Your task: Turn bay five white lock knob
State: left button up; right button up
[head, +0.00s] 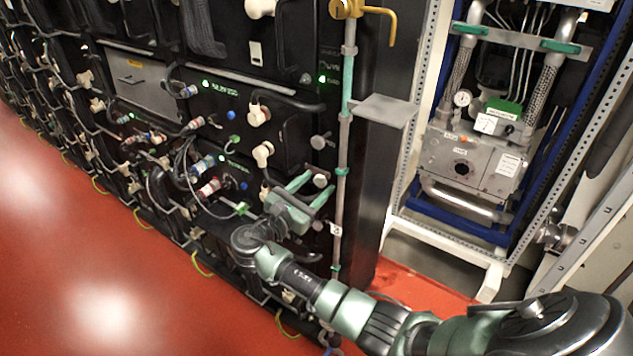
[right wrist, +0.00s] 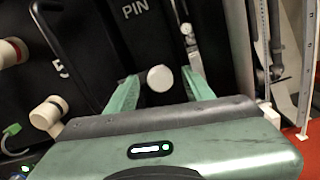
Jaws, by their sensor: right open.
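The white round lock knob (right wrist: 160,78) sits on the black panel between my right gripper's two green fingers, below the word PIN and to the right of the number 5. It also shows in the head view (head: 320,181), near the panel's right edge. My right gripper (head: 315,187) is open, with one finger on each side of the knob; in the right wrist view (right wrist: 158,84) gaps show between the knob and both fingers. Whether the fingertips reach the panel, I cannot tell. My left gripper is not in view.
White elbow connectors (right wrist: 46,112) with cables stand left of the gripper. A vertical pipe (head: 342,150) with a brass valve (head: 350,8) runs close on the right. A grey metal shelf plate (head: 383,108) juts out above. The red floor (head: 110,270) is clear at left.

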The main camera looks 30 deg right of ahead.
jog(key=shift+w+d, duration=0.15)
jog(key=shift+d, duration=0.2)
grip_shut()
